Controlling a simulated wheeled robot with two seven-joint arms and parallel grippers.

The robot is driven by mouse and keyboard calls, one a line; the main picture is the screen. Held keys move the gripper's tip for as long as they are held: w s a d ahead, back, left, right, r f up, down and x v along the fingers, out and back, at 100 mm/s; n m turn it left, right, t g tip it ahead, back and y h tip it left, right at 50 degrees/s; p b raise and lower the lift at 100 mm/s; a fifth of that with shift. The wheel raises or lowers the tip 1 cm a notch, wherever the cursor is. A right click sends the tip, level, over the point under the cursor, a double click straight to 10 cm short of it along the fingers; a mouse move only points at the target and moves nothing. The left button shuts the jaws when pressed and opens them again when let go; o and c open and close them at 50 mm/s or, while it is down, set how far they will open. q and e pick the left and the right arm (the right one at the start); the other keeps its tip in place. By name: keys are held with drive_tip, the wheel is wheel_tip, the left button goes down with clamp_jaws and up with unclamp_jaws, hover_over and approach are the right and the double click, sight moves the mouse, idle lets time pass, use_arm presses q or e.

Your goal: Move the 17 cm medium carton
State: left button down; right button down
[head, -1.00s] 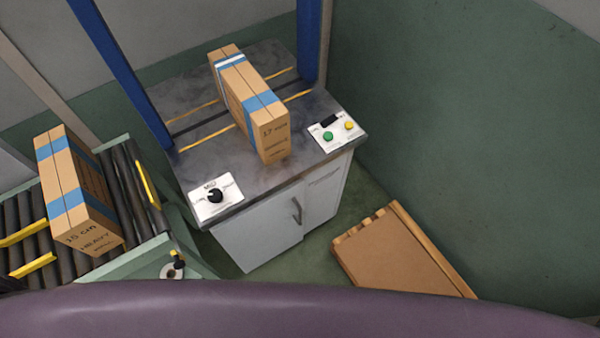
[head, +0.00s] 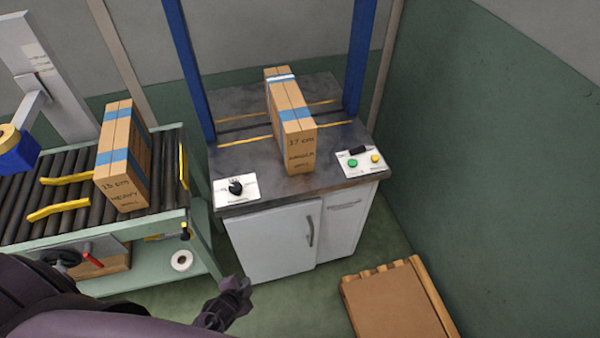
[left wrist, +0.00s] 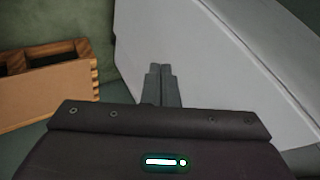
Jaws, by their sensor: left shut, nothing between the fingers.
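The 17 cm medium carton (head: 291,122) stands upright on the dark top of the grey cabinet machine (head: 335,175), between two blue posts. It is brown with blue tape and a white strip at its far end. My left gripper (head: 243,287) is low in front of the cabinet, well below and apart from the carton. In the left wrist view its fingers (left wrist: 162,72) are together with nothing between them. The carton does not show in that view. My right gripper is not in view.
A 15 cm heavy carton (head: 122,165) stands on the roller conveyor (head: 50,187) at left, beside yellow guides. A wooden crate (head: 395,300) lies on the floor at lower right; it also shows in the left wrist view (left wrist: 45,95). Control panels (head: 360,161) sit on the cabinet's front edge.

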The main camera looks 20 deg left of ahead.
use_arm(q)
drive_tip(key=w+d+r+m+t+h+b, duration=0.1)
drive_tip(key=w+d+r+m+t, duration=0.1)
drive_tip(key=w+r, duration=0.3)
drive_tip(key=w+d+r+m+t, duration=0.1)
drive_tip(key=w+r+m+t, duration=0.2)
drive_tip(key=r, duration=0.5)
drive_tip(key=m+t+h, duration=0.3)
drive_tip(key=m+t, duration=0.1)
drive_tip(key=m, duration=0.1)
approach(305, 158)
drive_tip(key=s+d, duration=0.2)
drive_tip(key=s, duration=0.5)
drive_tip(key=w, duration=0.3)
drive_tip(key=w+d, duration=0.1)
drive_tip(key=w, duration=0.6)
drive_tip(key=shift+d, duration=0.2)
drive_tip(key=shift+w+a+p, duration=0.35)
drive_tip(key=shift+w+a, duration=0.4)
drive_tip(key=shift+w, duration=0.15)
drive_tip(key=shift+w+a+f, duration=0.1)
drive_tip(key=shift+w+a, duration=0.25)
drive_tip(key=shift+w, duration=0.15)
